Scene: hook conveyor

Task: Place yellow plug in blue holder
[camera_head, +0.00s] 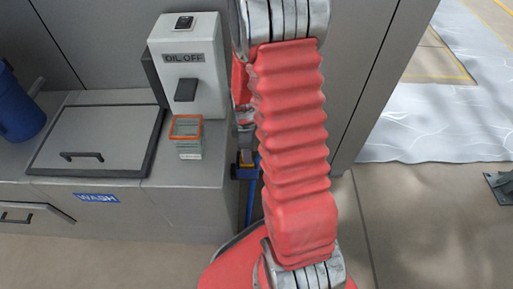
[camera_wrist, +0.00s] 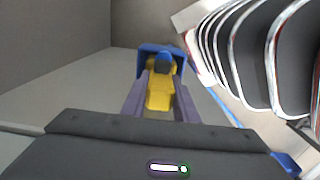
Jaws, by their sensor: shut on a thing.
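The yellow plug (camera_wrist: 160,92) is in the middle of the wrist view, with a dark rounded part at its far end. My gripper (camera_wrist: 163,78) is shut on it, one finger on each side. The blue holder (camera_wrist: 148,52) frames the plug's far end from behind and at the sides. Whether the plug is seated in it or only in front of it cannot be told. In the head view the blue holder (camera_head: 240,173) shows beside the cabinet corner, with a small yellow patch of the plug (camera_head: 246,156) above it. My red arm hides most of the gripper (camera_head: 246,140).
A grey cabinet with a WASH label (camera_head: 97,198) and a lidded hatch (camera_head: 95,138) stands at left. On it are an OIL OFF box (camera_head: 190,70), an orange-topped filter (camera_head: 187,137) and a blue container (camera_head: 17,108).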

